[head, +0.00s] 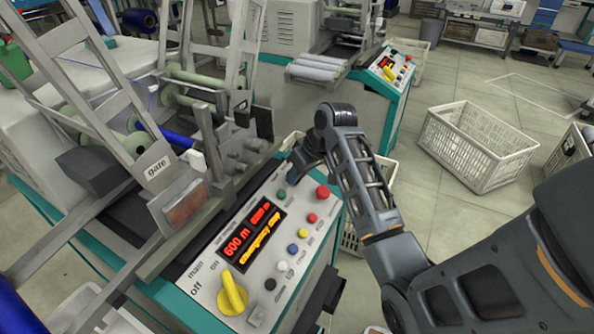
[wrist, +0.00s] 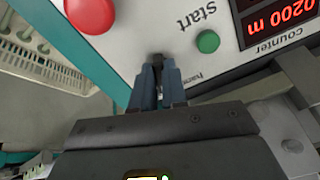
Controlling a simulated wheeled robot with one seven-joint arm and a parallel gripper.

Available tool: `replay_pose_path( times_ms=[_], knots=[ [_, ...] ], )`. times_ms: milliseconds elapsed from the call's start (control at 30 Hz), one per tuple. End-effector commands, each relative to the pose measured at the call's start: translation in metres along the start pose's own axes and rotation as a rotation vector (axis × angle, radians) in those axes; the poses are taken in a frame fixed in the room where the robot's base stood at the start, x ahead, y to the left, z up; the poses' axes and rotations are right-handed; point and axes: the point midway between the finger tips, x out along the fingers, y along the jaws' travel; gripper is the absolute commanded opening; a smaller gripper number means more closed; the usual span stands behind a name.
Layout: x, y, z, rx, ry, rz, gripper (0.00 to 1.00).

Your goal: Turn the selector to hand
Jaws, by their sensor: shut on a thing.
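The selector (wrist: 158,59) shows in the wrist view only as a small dark piece between my fingertips. My gripper (wrist: 158,74) is shut on it, at the control panel (wrist: 158,22). A partly covered label (wrist: 201,82), seemingly "hand", is printed just right of the fingers. Which way the selector points cannot be told. In the head view my gripper (head: 293,172) reaches down to the far end of the panel, and the arm hides the selector there.
A green start button (wrist: 207,41) and a red button (wrist: 91,12) flank the fingers. In the head view, a yellow main switch (head: 232,293) and several coloured buttons sit on the panel. Metal guards stand to the left. A white crate (head: 478,147) is on the floor.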

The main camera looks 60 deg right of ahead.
Motion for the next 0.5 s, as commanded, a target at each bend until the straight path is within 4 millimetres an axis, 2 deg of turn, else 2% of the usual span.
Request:
replay_pose_path(
  times_ms=[500],
  knots=[
    [-0.0025,0.0000,-0.0018,-0.476,-0.001,-0.006,0.00]
  ],
)
